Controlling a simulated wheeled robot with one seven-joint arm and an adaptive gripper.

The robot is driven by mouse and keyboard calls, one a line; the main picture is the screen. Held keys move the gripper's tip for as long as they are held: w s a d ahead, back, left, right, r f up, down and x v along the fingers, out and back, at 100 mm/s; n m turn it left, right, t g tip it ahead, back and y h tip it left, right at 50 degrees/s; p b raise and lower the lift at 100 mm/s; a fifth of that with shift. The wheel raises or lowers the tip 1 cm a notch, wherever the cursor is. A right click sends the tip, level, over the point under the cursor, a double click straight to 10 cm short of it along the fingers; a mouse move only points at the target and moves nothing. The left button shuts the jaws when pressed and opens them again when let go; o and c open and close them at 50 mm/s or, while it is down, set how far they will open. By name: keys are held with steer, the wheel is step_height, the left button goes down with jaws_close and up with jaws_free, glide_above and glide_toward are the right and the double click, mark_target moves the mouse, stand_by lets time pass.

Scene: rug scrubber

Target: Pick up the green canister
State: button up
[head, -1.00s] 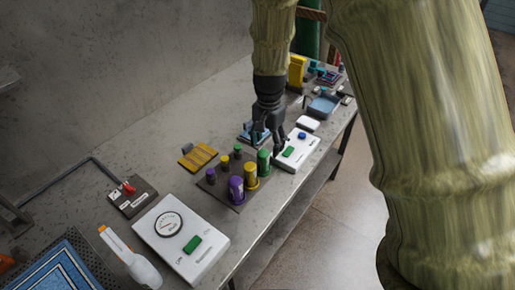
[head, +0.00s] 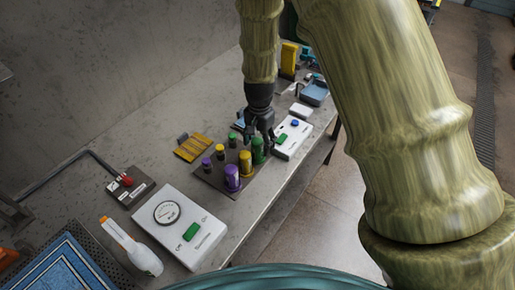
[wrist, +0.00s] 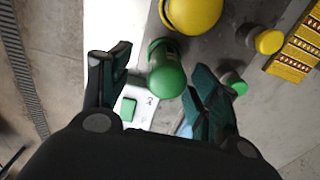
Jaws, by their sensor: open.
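The tall green canister (head: 257,151) stands upright at the back right corner of a dark square board (head: 229,188), beside a yellow canister (head: 245,164). My gripper (head: 262,139) is open just above and around the top of the green canister, partly covering it. In the wrist view the green canister (wrist: 166,70) shows between the two spread fingers of my gripper (wrist: 157,85), with space on its left side. The right finger is nearer to it; I cannot tell whether they touch.
A purple canister (head: 232,178) and small capped pegs share the board. A white box with a green switch (head: 293,138) stands close behind to the right. A yellow slotted block (head: 194,147) lies to the left. A white gauge box (head: 180,228) and a spray bottle (head: 132,246) are nearer.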

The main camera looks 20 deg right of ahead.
mark_target(257, 149)
steer(key=f, duration=0.1)
steer(key=f+p, duration=0.1)
steer(key=f, duration=0.1)
steer(key=shift+w+a, duration=0.2)
steer(key=shift+w, duration=0.2)
steer(key=shift+s+f+p, duration=0.15)
steer(key=shift+f+p, duration=0.15)
steer(key=shift+f, duration=0.45)
steer(key=shift+r, duration=0.1)
steer(key=c, duration=1.2)
